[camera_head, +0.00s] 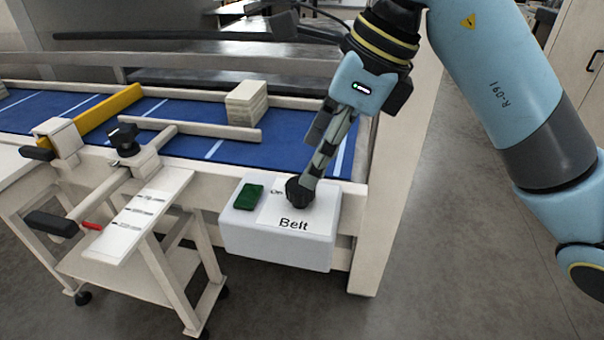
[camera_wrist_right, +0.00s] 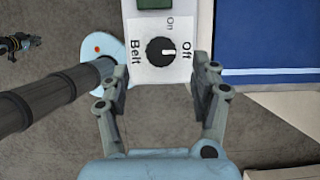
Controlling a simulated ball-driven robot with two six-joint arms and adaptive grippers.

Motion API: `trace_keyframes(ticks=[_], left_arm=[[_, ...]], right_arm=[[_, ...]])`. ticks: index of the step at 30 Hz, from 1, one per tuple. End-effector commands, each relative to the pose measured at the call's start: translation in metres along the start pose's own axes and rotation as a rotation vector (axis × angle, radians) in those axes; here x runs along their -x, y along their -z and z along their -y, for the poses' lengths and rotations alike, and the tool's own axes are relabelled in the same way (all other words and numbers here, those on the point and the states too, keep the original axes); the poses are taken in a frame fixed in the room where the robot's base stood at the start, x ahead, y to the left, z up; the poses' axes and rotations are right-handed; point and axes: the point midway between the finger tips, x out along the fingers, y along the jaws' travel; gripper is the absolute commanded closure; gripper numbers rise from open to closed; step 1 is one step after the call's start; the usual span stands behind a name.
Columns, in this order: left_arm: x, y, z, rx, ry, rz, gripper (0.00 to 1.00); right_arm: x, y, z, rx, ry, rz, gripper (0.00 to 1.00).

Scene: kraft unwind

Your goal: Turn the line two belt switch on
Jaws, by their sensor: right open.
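The belt switch is a black round knob (camera_head: 298,190) on a white box (camera_head: 275,250) labelled "Belt". In the right wrist view the knob (camera_wrist_right: 160,52) has a white mark pointing toward the word "Off"; "On" is printed to one side. My right gripper (camera_head: 309,176) is over the box, its fingers pointing down at the knob and partly covering the panel. In the right wrist view the gripper (camera_wrist_right: 163,74) is open, with one finger to each side of the knob and nothing between them. I cannot tell whether a finger touches it. My left gripper is not in view.
A green button (camera_head: 248,197) sits beside the knob on the box. A pale cart (camera_head: 130,280) with clamps stands left. The floor at right is clear.

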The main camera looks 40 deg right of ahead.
Motion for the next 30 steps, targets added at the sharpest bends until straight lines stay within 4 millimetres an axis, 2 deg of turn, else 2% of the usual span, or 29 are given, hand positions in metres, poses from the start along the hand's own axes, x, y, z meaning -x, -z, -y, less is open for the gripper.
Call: trace_keyframes(ticks=[4, 9, 13, 20, 24, 30], left_arm=[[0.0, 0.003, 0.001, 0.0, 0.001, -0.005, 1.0], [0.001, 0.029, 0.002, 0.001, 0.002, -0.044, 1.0], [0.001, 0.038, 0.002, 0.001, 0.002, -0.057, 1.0], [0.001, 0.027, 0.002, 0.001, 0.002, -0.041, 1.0], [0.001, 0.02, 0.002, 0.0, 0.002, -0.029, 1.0], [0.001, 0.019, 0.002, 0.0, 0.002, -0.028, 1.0]], right_arm=[[-0.028, 0.0, -0.002, -0.004, -0.007, 0.001, 0.37], [-0.047, -0.001, 0.0, -0.002, -0.003, 0.001, 0.37], [-0.052, 0.0, 0.0, 0.0, -0.001, 0.001, 0.37], [-0.052, 0.0, 0.0, 0.0, -0.001, 0.001, 0.38], [-0.052, 0.0, 0.0, 0.0, -0.001, 0.001, 0.56], [-0.052, -0.001, 0.0, 0.0, -0.001, 0.001, 0.82]])
